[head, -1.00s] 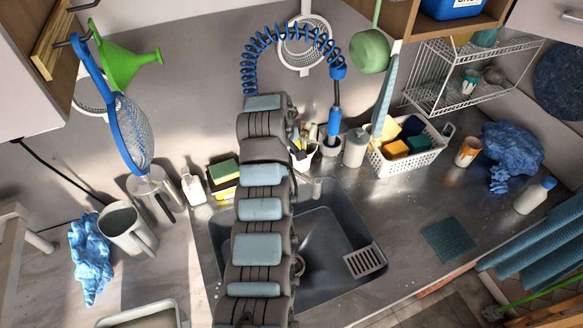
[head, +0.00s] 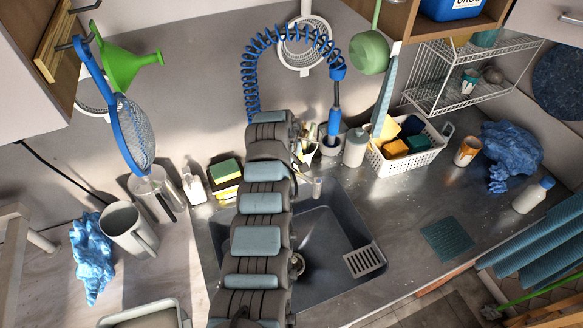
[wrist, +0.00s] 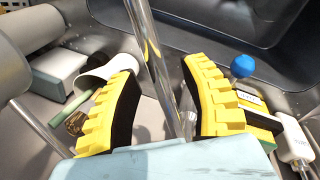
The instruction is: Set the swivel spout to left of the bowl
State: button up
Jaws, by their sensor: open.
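In the wrist view my gripper (wrist: 163,68) is open. Its yellow fingers with black pads stand on either side of a shiny metal tube (wrist: 154,50), which looks like the swivel spout. I cannot tell whether either pad touches it. The tube runs up the picture toward the dark sink bowl (wrist: 190,12). In the head view the bowl (head: 335,240) is set in the metal counter, and my arm covers its left part. A short metal piece (head: 317,187) shows at the bowl's back edge, right of my arm. My gripper and most of the spout are hidden there.
A sponge stack (head: 224,178) and a white bottle (head: 194,186) stand left of my arm. A blue ball (wrist: 243,66) is near the right finger.

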grip_shut()
